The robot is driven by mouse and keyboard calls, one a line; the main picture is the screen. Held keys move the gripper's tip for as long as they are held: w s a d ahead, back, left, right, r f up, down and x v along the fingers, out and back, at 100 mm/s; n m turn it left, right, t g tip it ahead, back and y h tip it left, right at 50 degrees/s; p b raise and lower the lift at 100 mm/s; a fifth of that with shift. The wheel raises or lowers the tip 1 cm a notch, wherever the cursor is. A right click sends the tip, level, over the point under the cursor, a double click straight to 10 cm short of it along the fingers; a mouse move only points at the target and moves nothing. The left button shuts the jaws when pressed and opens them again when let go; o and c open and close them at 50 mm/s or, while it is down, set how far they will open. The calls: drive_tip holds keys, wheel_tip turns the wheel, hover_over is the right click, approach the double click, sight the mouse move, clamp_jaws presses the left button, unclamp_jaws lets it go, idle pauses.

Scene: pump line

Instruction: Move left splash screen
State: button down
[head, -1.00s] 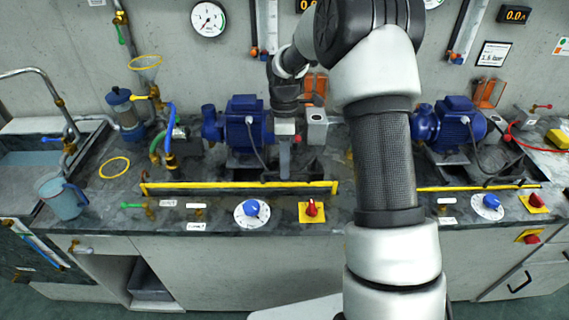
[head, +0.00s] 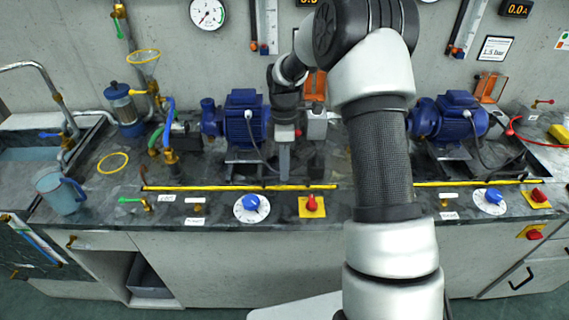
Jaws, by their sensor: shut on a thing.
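The left splash screen shows in the head view as a long, thin yellow-edged strip (head: 210,188) along the front of the left pump bay. Its clear part, if any, cannot be made out. My gripper (head: 285,176) points down at the middle of this strip, in front of the left blue pump (head: 243,120). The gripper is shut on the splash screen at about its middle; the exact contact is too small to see.
A blue dial (head: 251,207) and a red switch (head: 312,204) sit just in front of the strip. A similar right screen (head: 460,184) lies beyond my arm. A jug (head: 58,190) and yellow ring (head: 112,163) are at left.

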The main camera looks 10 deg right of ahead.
drive_tip(key=shift+s+f, duration=0.1)
drive_tip(key=shift+f, duration=0.1)
drive_tip(key=c, duration=1.8)
unclamp_jaws()
drive_tip(key=shift+f, duration=0.1)
drive_tip(key=shift+c, duration=0.2)
drive_tip(key=w+r+p, duration=0.1)
drive_tip(key=r, duration=0.7)
drive_tip(key=w+r+p, duration=0.1)
drive_tip(key=w+r, duration=0.1)
drive_tip(key=r, duration=0.7)
drive_tip(key=shift+w+d+r+p, duration=0.15)
drive_tip(key=shift+w+d+p, duration=0.1)
drive_tip(key=shift+d+p, duration=0.1)
